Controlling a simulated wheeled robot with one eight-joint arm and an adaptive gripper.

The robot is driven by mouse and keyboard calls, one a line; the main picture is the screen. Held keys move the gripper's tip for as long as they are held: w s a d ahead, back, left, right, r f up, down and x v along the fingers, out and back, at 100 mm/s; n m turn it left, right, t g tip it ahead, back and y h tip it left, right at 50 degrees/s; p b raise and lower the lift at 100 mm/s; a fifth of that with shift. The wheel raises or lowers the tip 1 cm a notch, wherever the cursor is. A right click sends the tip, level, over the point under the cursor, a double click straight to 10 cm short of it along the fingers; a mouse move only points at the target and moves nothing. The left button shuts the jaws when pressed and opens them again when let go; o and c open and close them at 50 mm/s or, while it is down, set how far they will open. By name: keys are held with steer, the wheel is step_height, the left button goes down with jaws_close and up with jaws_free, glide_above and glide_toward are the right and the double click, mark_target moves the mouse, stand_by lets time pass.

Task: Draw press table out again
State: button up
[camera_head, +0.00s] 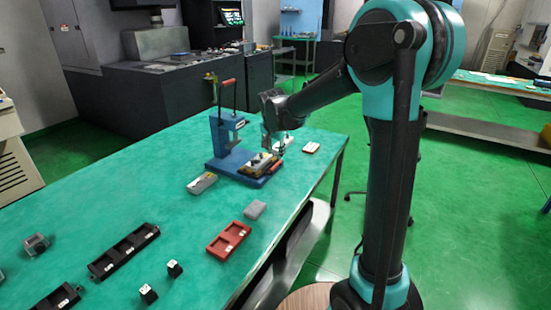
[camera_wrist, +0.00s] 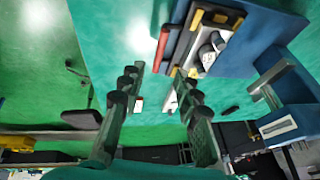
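The blue press (camera_head: 228,138) stands on the green table with its red-tipped lever upright. Its press table (camera_head: 259,162), with a dark and yellow frame and pale parts on it, sits at the front of the blue base. In the wrist view, the press table (camera_wrist: 197,52) shows at upper right with grey round parts and a red strip (camera_wrist: 162,48) along its side. My gripper (camera_head: 279,146) is above and just behind the press table in the head view. In the wrist view my gripper (camera_wrist: 156,78) is open, with nothing clearly held between its fingers. Contact cannot be told.
A pale block (camera_head: 202,183), a grey block (camera_head: 255,209) and a red tray (camera_head: 229,238) lie in front of the press. A black tray (camera_head: 124,251) and small black blocks lie further left. A white-and-red item (camera_head: 311,147) lies right of the press.

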steer(key=v, duration=0.3)
steer(key=shift+s+r, duration=0.15)
steer(key=shift+r, duration=0.2)
steer(key=s+d+f+n, duration=0.2)
steer(key=s+d+f, duration=0.3)
steer(key=s, duration=0.4)
steer(key=s+d+f+n, duration=0.2)
steer(key=s+d+f, duration=0.3)
steer(key=s, duration=0.5)
steer(key=s+d+f+n, duration=0.2)
steer(key=s+d+f, duration=0.3)
steer(key=s+d, duration=0.3)
steer(key=shift+s+d+n+g, duration=0.15)
steer(key=shift+s+n+g, duration=0.2)
steer(key=shift+s, duration=0.75)
